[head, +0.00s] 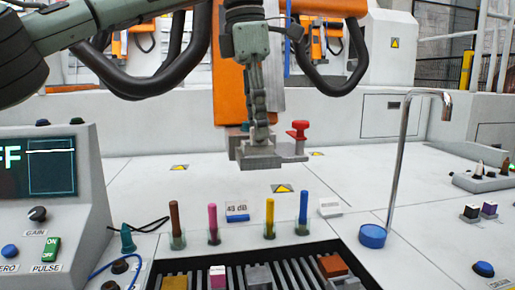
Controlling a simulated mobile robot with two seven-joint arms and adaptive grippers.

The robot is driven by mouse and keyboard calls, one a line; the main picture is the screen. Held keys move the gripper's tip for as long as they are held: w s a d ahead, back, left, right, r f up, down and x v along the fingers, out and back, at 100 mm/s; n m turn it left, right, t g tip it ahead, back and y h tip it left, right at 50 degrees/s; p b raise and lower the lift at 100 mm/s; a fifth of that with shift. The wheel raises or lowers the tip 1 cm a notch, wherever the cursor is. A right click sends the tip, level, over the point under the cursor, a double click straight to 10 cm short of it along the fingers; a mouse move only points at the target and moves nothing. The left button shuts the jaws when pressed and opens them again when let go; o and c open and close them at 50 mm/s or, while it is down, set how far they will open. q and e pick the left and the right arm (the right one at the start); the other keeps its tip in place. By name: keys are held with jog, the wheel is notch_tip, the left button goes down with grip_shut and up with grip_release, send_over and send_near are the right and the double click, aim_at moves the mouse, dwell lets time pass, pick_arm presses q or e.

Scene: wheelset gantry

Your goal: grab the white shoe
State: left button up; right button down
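My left gripper (258,138) hangs straight down in the middle of the head view, seen nearly edge-on. Its fingertips overlap a grey block (268,160) on the white bench. I cannot tell whether they touch it or are open or shut. I cannot make out a white shoe for certain. Small blocks lie at the front on a dark slatted rack: a yellow one (174,283), a pink and white one (217,276), a grey one (259,276) and a red-brown one (332,266). The picture's lower edge cuts some off. My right gripper is not in view.
Brown (175,219), pink (213,222), yellow (269,215) and blue (303,208) sticks stand in clear cups behind the rack (300,262). A tall bent metal pipe (403,150) rises at right. A control console (45,190) fills the left. A red knob (298,129) stands beside the gripper.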

aim_at(259, 145)
pick_arm(q)
jog(key=shift+w+d+f, duration=0.1)
jog(key=shift+d+f, duration=0.05)
jog(key=shift+f, duration=1.35)
grip_shut()
